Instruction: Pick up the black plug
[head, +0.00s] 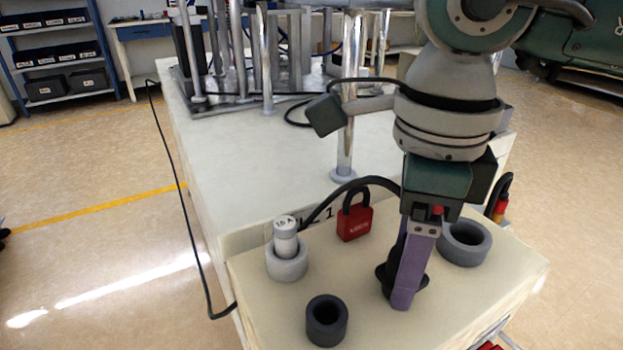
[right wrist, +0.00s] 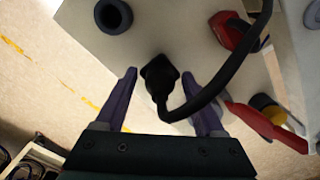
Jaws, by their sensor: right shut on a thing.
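The black plug (head: 384,280) is on the cream top of the near block, partly hidden behind my right gripper in the head view. In the right wrist view the plug (right wrist: 158,72) sits between the tips of the two purple fingers, with its thick black cable curving away to the upper right. My right gripper (head: 403,301) points down and is shut on the plug. I cannot tell whether the plug touches the surface. My left gripper is not in view.
On the same block are a grey ring with a white cylinder (head: 286,246) in it, a dark ring (head: 327,320), a red padlock (head: 355,219) and a grey ring (head: 465,243) right of the gripper. A metal post (head: 347,140) stands on the white table behind.

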